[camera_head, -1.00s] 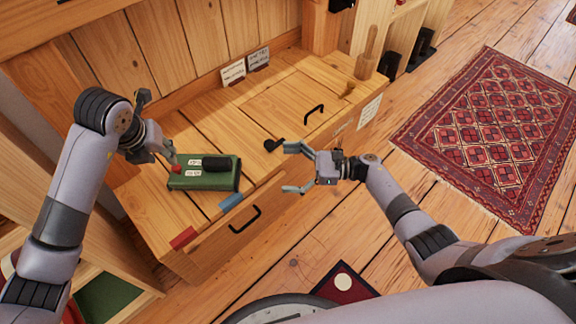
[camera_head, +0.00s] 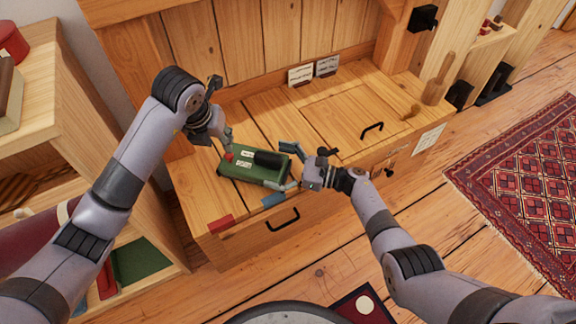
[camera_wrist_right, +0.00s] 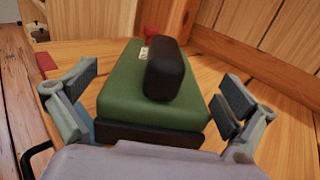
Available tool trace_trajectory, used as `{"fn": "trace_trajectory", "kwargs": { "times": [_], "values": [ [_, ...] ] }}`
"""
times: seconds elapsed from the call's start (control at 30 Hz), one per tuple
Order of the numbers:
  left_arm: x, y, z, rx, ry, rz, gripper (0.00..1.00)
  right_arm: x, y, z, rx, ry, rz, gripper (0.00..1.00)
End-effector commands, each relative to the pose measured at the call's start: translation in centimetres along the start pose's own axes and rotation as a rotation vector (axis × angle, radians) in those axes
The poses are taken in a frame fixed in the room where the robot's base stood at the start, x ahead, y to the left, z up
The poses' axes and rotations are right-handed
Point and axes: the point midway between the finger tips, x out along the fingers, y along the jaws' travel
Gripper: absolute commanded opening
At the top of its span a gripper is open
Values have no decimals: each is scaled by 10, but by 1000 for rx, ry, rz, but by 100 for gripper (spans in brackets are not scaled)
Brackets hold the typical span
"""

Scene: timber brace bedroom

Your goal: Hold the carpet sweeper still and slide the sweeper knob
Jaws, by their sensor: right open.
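The carpet sweeper (camera_head: 240,172) is a green block lying on the wooden cabinet top, with a black rounded bar and white labels on it. A small red knob (camera_head: 229,157) sits at its left end. My left gripper (camera_head: 224,132) is just above and beside that knob; its finger gap and any contact are unclear. My right gripper (camera_head: 290,167) is open at the sweeper's right end. In the right wrist view its fingers stand either side of the green body (camera_wrist_right: 130,95), apart from it, with the black bar (camera_wrist_right: 165,70) between them.
The cabinet top (camera_head: 320,125) has a black handle, red and blue patches at the front edge, a dark knob by my right gripper and a wooden peg (camera_head: 438,80). A shelf (camera_head: 80,100) stands left.

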Motion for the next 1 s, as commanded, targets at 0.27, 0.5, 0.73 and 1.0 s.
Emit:
{"fn": "trace_trajectory", "kwargs": {
  "times": [0.27, 0.5, 0.73, 1.0],
  "values": [
    [0, 0, 0, 0, 0, 0, 33, 4, 0, 0, -1, 0, 0, 100],
    [0, 0, 0, 0, 0, 0, 33, 4, 0, 0, 0, 0, 0, 89],
    [0, 0, 0, 0, 0, 0, 33, 4, 0, 0, 0, 0, 0, 73],
    [0, 0, 0, 0, 0, 0, 33, 4, 0, 0, 0, 0, 0, 55]
  ]
}}
